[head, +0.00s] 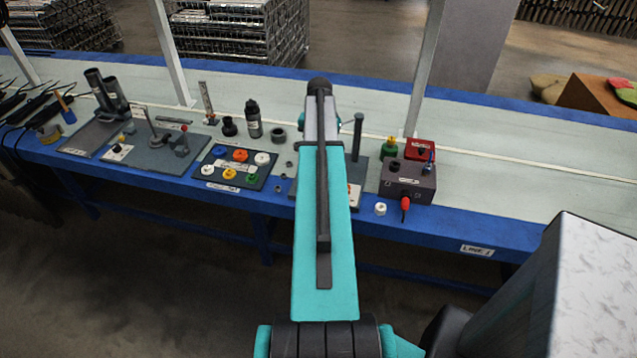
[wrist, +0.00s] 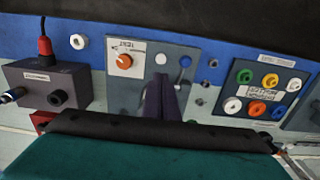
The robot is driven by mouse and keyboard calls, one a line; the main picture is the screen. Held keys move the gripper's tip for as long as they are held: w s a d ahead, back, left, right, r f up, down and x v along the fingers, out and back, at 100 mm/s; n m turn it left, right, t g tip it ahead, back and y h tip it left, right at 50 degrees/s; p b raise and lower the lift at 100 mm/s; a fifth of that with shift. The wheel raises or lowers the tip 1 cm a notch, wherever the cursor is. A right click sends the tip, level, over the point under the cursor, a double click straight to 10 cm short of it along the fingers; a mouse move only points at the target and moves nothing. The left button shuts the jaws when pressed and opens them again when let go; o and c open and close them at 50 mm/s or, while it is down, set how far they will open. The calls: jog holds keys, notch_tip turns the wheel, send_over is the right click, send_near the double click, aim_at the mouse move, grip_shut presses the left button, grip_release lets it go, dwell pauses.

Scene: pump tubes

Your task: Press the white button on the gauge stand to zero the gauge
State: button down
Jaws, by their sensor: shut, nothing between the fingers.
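In the wrist view a grey plate (wrist: 205,70) carries a "TEST" label with an orange knob (wrist: 124,61). In the head view my arm hides the gripper and most of this plate (head: 356,167). No gauge face is readable.
A dark box (head: 407,183) with a red-tipped plug stands right of the plate in the head view. A panel with coloured rings (head: 236,184) lies to the left. A dark post (head: 358,135) rises close beside my arm. A black bottle (head: 253,119) stands behind the ring panel.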

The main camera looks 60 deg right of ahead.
jog(key=shift+f, duration=0.1)
dwell(0.3)
jog(key=shift+f+p, duration=2.2)
jog(key=shift+f, duration=4.75)
jog(key=shift+f, duration=0.1)
